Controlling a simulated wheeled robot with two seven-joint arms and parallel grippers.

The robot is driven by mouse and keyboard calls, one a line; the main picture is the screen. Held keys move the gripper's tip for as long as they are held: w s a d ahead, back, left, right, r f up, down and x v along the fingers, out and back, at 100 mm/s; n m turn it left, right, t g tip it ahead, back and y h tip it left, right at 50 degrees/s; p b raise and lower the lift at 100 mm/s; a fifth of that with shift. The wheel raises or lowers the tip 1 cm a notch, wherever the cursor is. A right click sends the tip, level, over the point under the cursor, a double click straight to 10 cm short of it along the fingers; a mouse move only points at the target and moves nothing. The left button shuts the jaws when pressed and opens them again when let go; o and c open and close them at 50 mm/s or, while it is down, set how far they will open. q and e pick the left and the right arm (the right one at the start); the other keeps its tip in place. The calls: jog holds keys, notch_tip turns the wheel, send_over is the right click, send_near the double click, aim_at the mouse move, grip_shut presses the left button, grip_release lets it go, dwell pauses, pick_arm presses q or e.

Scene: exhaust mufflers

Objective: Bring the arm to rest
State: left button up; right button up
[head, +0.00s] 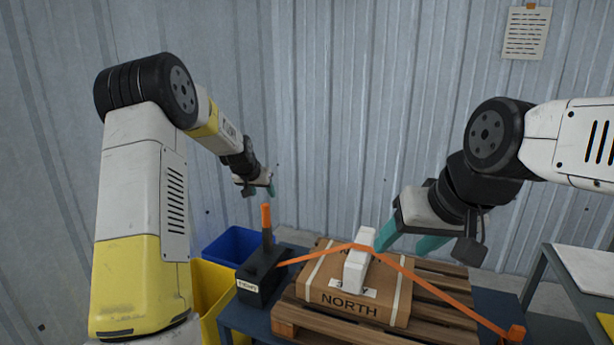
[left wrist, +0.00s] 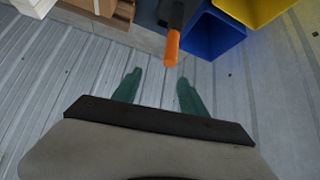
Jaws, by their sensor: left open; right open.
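My left arm (head: 145,190) reaches up and over from the left in the head view. Its gripper (head: 271,188) hangs above and behind the black box with the orange handle. In the left wrist view its teal fingers (left wrist: 158,88) are apart with nothing between them. My right arm (head: 500,140) comes in from the right. Its gripper (head: 408,243) has teal fingers close beside the white block (head: 357,267) on the cardboard box (head: 330,292). I cannot tell whether the fingers touch the block.
The box marked NORTH lies on a wooden pallet (head: 440,318) under an orange strap (head: 425,284). The black box (head: 262,275) with its upright orange handle (head: 266,217) stands left of it. Blue (head: 232,243) and yellow (head: 212,285) bins stand further left. A side table (head: 592,270) is at right.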

pick_arm(q)
jog(key=s+d+r, duration=0.2)
jog(key=s+r, duration=0.8)
jog(key=s, duration=0.3)
jog(key=s+d+r, duration=0.1)
jog(key=s, duration=1.5)
jog(key=s+r+n+g, duration=0.1)
jog(key=s, duration=1.5)
jog(key=shift+s+d+r+g+h, duration=0.2)
jog(key=shift+d+r+g+h, duration=0.1)
jog(key=shift+d+h, duration=0.1)
